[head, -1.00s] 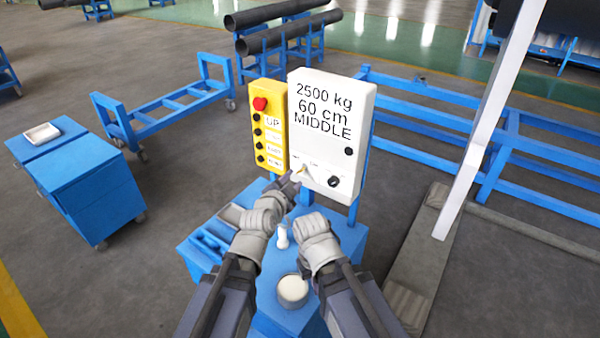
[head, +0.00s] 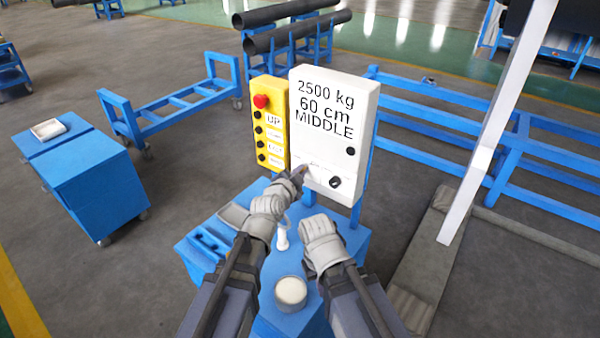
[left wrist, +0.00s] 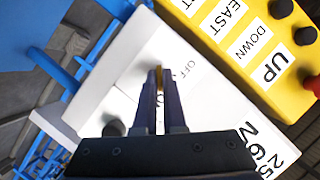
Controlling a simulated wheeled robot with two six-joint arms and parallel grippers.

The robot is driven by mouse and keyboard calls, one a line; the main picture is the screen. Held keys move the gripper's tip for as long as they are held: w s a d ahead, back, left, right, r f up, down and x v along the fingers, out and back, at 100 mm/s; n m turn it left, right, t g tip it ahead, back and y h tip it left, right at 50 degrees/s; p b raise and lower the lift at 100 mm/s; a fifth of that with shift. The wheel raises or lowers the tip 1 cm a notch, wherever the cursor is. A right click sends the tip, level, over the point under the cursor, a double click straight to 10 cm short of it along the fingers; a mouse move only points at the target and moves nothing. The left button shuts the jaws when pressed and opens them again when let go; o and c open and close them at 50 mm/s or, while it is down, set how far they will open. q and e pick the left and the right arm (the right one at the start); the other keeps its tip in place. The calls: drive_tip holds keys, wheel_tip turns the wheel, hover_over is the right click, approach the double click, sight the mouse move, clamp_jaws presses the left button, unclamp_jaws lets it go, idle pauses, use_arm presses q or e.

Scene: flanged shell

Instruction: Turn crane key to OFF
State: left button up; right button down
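The white control box (head: 334,100) reads "2500 kg 60 cm MIDDLE" and stands upright on a blue frame. The brass crane key (left wrist: 158,76) shows in the left wrist view, on the box face beside an "OFF" label (left wrist: 193,68). My left gripper (left wrist: 158,82) has its two dark fingers close together, one on each side of the key, seemingly shut on it. In the head view my left gripper (head: 302,173) is at the box's lower left and hides the key. Of my right arm only the wrist shows, low in front of the box; its fingers are hidden.
A yellow button panel (head: 269,120) with a red knob (head: 261,101) adjoins the box's left side. A black knob (head: 335,182) sits right of the key. Below is a blue stand (head: 196,255) with a white round container (head: 291,291).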

use_arm(q)
clamp_jaws()
idle(0.3)
drive_tip(key=shift+w+a+f+n+g+h, duration=0.1)
drive_tip(key=shift+n+g+h, duration=0.9)
drive_tip(key=shift+n, duration=1)
drive_tip(key=shift+w+a+n+g+h, duration=0.15)
drive_tip(key=shift+n+g+h, duration=0.5)
drive_tip(key=shift+n+h, duration=0.95)
drive_tip(key=shift+s+a+f+n+g+h, duration=0.1)
drive_tip(key=shift+n+g+h, duration=0.7)
drive_tip(key=shift+n, duration=1.6)
drive_tip(key=shift+r, duration=0.1)
drive_tip(key=o, duration=0.5)
unclamp_jaws()
drive_tip(key=shift+w, duration=0.1)
